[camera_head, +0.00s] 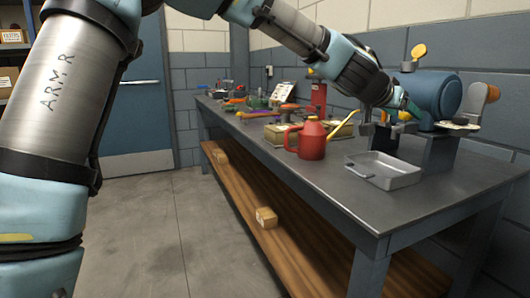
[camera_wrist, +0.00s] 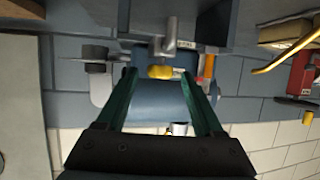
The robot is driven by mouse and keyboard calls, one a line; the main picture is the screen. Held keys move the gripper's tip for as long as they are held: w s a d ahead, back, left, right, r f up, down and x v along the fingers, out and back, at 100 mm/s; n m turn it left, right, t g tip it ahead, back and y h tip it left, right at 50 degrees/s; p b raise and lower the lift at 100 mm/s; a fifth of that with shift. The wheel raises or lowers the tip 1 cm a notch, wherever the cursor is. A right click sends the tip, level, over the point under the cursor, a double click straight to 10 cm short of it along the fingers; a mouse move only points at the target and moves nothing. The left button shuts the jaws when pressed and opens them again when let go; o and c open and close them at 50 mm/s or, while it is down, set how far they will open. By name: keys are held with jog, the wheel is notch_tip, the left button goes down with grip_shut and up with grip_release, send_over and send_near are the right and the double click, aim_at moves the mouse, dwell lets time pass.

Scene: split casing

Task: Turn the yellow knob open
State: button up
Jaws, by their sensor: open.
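A blue cylindrical tank (camera_head: 436,94) is mounted at the right end of the bench. In the wrist view, which looks inverted, the tank (camera_wrist: 158,103) lies beyond my fingers. A small yellow knob (camera_wrist: 160,72) shows there between my fingertips, beside a grey spout (camera_wrist: 170,38); contact with the fingers cannot be told. My gripper (camera_head: 407,108) is open in front of the tank, its green fingers (camera_wrist: 160,74) apart.
A grey metal tray (camera_head: 393,180) sits on the bench (camera_head: 350,209) below my gripper. A red can with a yellow spout (camera_head: 312,142) stands left of it. Tools and boxes clutter the far end. The bench's front right corner is clear.

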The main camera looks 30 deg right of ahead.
jog(key=shift+w+m+g, duration=0.35)
jog(key=shift+m+g, duration=0.25)
jog(key=shift+g, duration=0.2)
jog(key=shift+r+m+g+p, duration=0.15)
jog(key=shift+m+g+p, duration=0.15)
jog(key=shift+m+g, duration=0.2)
jog(key=w+a+r+m+g+p, duration=0.1)
jog(key=w+a+r+m+g, duration=0.2)
jog(key=a, duration=0.7)
jog(key=w+a+f+n+t+y+p, duration=0.2)
jog(key=w+a+f+n+y+p, duration=0.1)
jog(key=a, duration=0.6)
jog(key=w+a+f+n+t+y+p, duration=0.2)
jog(key=w+a+f+n+y+p, duration=0.1)
jog(key=w+a+f, duration=0.4)
jog(key=a+n+p, duration=0.1)
jog(key=a+n, duration=0.1)
jog(key=a, duration=0.1)
jog(key=shift+w+f, duration=0.3)
